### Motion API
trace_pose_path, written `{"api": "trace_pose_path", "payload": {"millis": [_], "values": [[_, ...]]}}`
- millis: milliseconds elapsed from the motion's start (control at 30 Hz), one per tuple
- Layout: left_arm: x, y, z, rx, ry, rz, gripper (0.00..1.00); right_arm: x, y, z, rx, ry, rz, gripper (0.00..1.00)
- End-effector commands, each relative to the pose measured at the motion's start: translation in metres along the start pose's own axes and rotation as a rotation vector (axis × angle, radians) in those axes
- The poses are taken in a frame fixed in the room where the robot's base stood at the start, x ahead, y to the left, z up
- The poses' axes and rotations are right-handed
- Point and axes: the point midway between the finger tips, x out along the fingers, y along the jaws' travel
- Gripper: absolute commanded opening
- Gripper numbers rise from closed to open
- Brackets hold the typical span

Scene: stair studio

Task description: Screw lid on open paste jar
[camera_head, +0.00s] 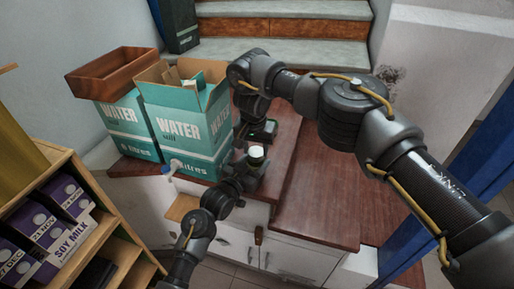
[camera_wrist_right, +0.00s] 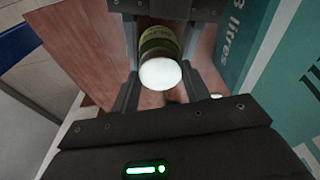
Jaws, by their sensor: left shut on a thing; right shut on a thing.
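The paste jar (camera_head: 255,166) is small, with a green label, and stands out above the wooden counter near its front edge. My left gripper (camera_head: 247,172) is shut on the jar's body. A white lid (camera_head: 256,152) shows at the jar's top; the right wrist view shows the lid (camera_wrist_right: 161,74) facing the camera, with the jar's green label (camera_wrist_right: 158,42) behind it. My right gripper (camera_wrist_right: 161,85) is shut on the lid, one finger on each side. Whether the threads are engaged cannot be seen. In the head view my right gripper (camera_head: 262,140) is just behind the jar.
Teal water cartons (camera_head: 187,125) stand on the counter (camera_head: 310,190) close to the left, with a brown wooden box (camera_head: 118,73) on the rear one. A shelf with soy milk cartons (camera_head: 65,215) is at lower left. The counter to the right is clear; steps (camera_head: 285,30) rise behind.

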Motion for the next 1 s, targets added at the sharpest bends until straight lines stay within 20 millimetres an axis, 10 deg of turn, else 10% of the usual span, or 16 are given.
{"api": "trace_pose_path", "payload": {"millis": [400, 433, 600, 1000], "values": [[0.0, -0.001, 0.001, 0.0, -0.002, -0.001, 0.0, -0.001, -0.001, 0.0, 0.142, 0.002, 0.021, 0.25], [0.0, -0.001, 0.001, 0.0, -0.002, -0.001, 0.0, -0.001, -0.001, 0.0, 0.141, 0.002, 0.021, 0.47], [0.0, -0.001, 0.001, 0.0, -0.002, -0.002, 0.0, -0.001, -0.001, 0.0, 0.14, 0.002, 0.021, 0.68], [0.0, -0.001, 0.001, 0.0, -0.002, -0.001, 0.0, -0.015, -0.001, -0.004, 0.138, 0.006, 0.02, 0.68]]}}
